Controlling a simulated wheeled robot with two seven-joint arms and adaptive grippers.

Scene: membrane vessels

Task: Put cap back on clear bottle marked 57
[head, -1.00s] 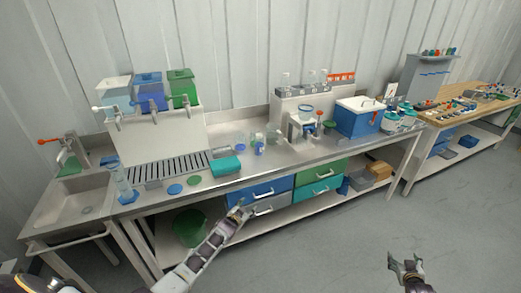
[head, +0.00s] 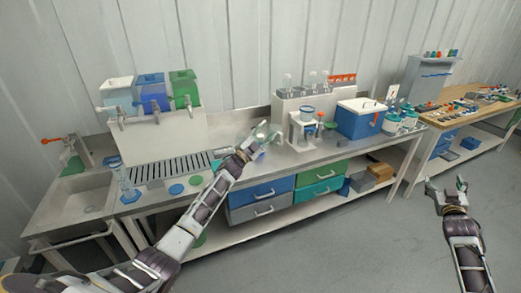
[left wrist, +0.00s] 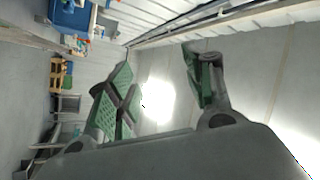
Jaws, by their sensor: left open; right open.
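My left gripper (head: 260,137) is open over the steel bench, in front of the small glassware at its middle. Its green-padded fingers are spread with nothing between them in the left wrist view (left wrist: 155,78). The clear bottle marked 57 cannot be made out; no number is readable, and the gripper and forearm cover much of that glassware. A blue disc (head: 176,189) and a green disc (head: 196,180) lie flat on the bench left of my left arm; I cannot tell whether either is the cap. My right gripper (head: 447,186) is open and empty over the floor.
A sink (head: 75,205) is at the bench's left end, beside a drain grille (head: 168,167) and colored tanks (head: 152,92). A white stand (head: 304,127) and a blue cooler box (head: 358,122) stand to the right. A wooden table (head: 475,112) is farther right.

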